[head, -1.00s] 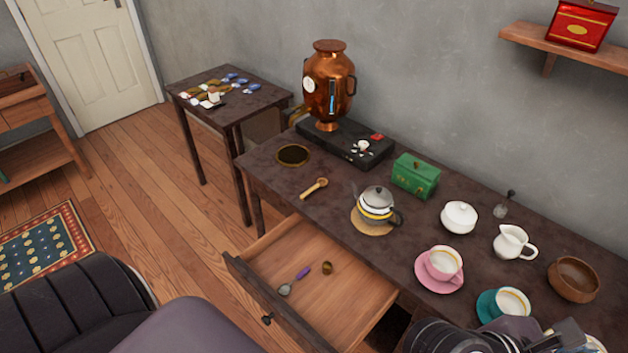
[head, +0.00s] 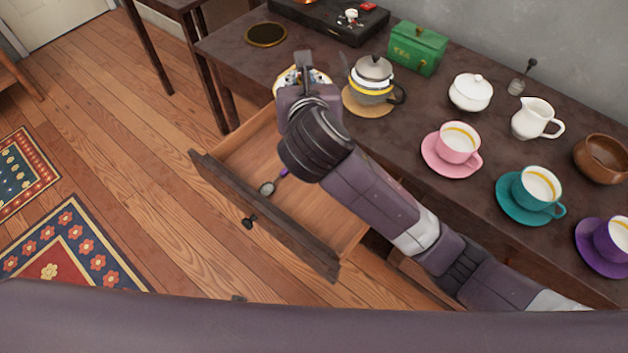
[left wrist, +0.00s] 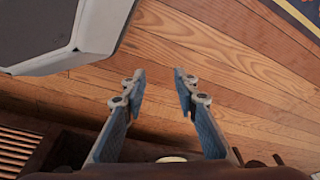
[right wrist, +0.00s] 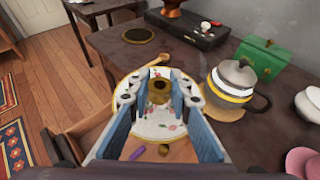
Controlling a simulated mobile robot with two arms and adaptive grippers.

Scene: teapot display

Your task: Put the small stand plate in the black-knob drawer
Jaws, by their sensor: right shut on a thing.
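The small stand plate (right wrist: 140,130) is white with flowers, a gold rim and a brass centre piece (right wrist: 158,92). My right gripper (right wrist: 159,98) is shut on that centre piece, with the plate spread below the fingers. In the head view the plate (head: 290,76) shows only partly behind my right gripper (head: 304,66), over the back of the drawer by the table edge. The black-knob drawer (head: 240,150) is pulled open; its black knob (head: 249,222) is on the front. My left gripper (left wrist: 157,85) is open and empty above the floor, outside the head view.
The green tea box (head: 417,48), pink cup (head: 458,142) and teal cup (head: 537,188) stand farther right. The drawer's front part is clear.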

